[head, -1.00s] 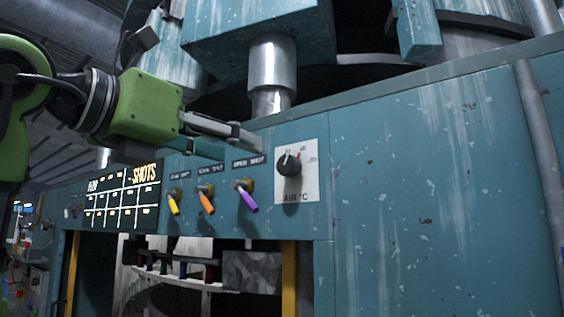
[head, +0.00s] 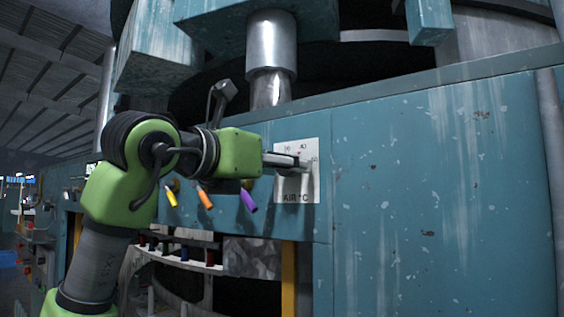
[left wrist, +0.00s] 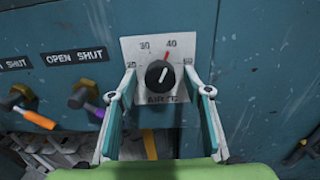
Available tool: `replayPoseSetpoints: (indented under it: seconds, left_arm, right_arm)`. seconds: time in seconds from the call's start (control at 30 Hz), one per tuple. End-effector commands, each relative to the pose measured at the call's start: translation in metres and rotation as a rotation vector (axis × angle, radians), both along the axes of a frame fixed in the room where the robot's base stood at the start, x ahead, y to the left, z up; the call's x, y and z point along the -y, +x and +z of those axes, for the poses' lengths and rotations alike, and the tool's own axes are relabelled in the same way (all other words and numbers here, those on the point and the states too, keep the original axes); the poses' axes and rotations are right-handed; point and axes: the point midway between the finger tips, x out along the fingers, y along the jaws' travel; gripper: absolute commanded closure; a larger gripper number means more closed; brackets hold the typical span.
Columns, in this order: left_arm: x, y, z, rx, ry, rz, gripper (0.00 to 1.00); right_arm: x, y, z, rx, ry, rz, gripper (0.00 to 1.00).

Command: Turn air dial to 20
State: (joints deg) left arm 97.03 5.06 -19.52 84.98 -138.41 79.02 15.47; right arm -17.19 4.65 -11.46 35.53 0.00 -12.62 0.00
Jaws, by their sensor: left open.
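The air dial is a black round knob (left wrist: 158,74) on a white plate marked AIR °C, with numbers from 20 at the left to 50 at the right. Its white line points up and slightly right, towards the 40 side, near a red mark. In the head view the plate (head: 296,192) shows, but my gripper hides the knob. My left gripper (left wrist: 158,84) is open, its two fingers on the left and right of the knob with visible gaps. In the head view the gripper (head: 300,162) reaches the plate from the left. My right gripper is out of view.
Left of the plate are a purple lever (head: 248,201), an orange lever (head: 205,200) and a yellow lever (head: 171,198). The blue panel (head: 430,190) right of the dial is bare. A metal column (head: 270,50) rises above.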

Motion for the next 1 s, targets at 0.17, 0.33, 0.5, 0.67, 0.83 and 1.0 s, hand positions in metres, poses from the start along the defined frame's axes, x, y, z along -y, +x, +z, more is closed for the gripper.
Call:
replayPoseSetpoints:
  seconds: [0.17, 0.33, 0.5, 0.67, 0.83, 1.0]
  left_arm:
    - [0.0, 0.0, 0.0, 0.0, 0.0, 0.0, 0.68]
    - [0.0, 0.0, 0.0, 0.0, 0.0, 0.0, 0.93]
    - [0.0, 0.0, 0.0, -0.004, -0.005, 0.0, 0.93]
    - [-0.001, -0.001, -0.001, -0.024, -0.035, 0.0, 0.93]
    - [-0.001, -0.001, -0.002, -0.076, -0.107, 0.002, 0.93]
    - [-0.001, -0.001, -0.002, -0.155, -0.221, 0.001, 0.93]
  right_arm:
    - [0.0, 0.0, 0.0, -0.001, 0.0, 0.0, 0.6]
    - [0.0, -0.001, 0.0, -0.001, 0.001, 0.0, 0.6]
    - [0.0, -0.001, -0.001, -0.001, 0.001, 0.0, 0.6]
    - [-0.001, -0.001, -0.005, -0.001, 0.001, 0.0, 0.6]
    - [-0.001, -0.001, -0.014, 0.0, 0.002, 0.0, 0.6]
    - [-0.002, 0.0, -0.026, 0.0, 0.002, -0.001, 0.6]
